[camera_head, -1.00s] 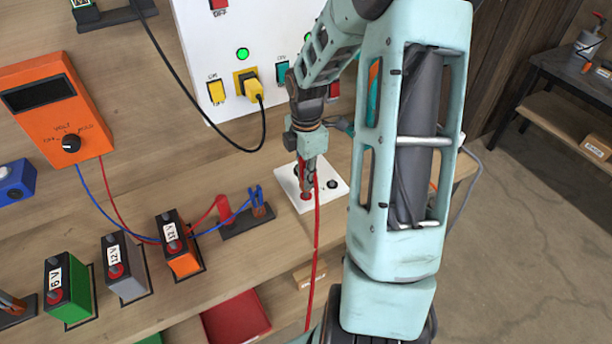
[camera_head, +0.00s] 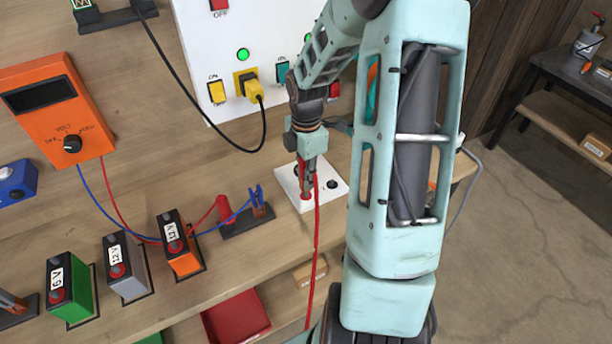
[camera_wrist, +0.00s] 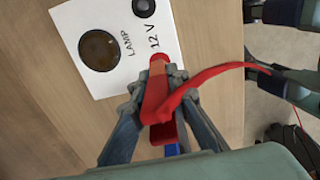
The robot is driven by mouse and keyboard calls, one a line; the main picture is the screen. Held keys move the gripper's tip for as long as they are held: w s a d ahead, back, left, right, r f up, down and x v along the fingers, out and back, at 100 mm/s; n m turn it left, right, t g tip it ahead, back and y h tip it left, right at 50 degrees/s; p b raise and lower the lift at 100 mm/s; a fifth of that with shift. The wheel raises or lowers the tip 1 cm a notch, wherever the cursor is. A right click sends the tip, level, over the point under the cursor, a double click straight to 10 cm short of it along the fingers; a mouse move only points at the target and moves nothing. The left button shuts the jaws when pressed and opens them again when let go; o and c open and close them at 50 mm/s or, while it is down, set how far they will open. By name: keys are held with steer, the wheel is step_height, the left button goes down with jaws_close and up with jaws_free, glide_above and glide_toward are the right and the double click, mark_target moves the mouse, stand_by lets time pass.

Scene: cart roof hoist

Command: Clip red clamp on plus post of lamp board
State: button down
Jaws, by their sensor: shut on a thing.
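The white lamp board (camera_head: 322,203) lies on the bench, below the white panel. The wrist view shows the board (camera_wrist: 78,30) with a round dark lamp (camera_wrist: 99,51), the marks "LAMP" and "12 V", a black post (camera_wrist: 143,8) and a red post (camera_wrist: 158,56). My gripper (camera_head: 308,187) is down at the board. In the wrist view my gripper (camera_wrist: 150,92) is shut on the red clamp (camera_wrist: 156,100), whose tip meets the red post. Whether its jaws grip the post is hidden. A red cable (camera_head: 316,250) hangs from the clamp over the bench edge.
A rack (camera_head: 248,223) with another red clamp and a blue clamp stands left of the board. Orange (camera_head: 180,250), grey (camera_head: 125,268) and green (camera_head: 70,288) batteries stand further left, below an orange voltmeter (camera_head: 55,105). A black cable hangs from a yellow plug (camera_head: 250,84) on the panel.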

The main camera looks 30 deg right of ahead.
steer(key=shift+f+b, duration=1)
steer(key=shift+f, duration=0.65)
steer(key=c, duration=1.8)
jaws_free()
step_height(320, 180, up, 12)
steer(key=shift+r, duration=0.1)
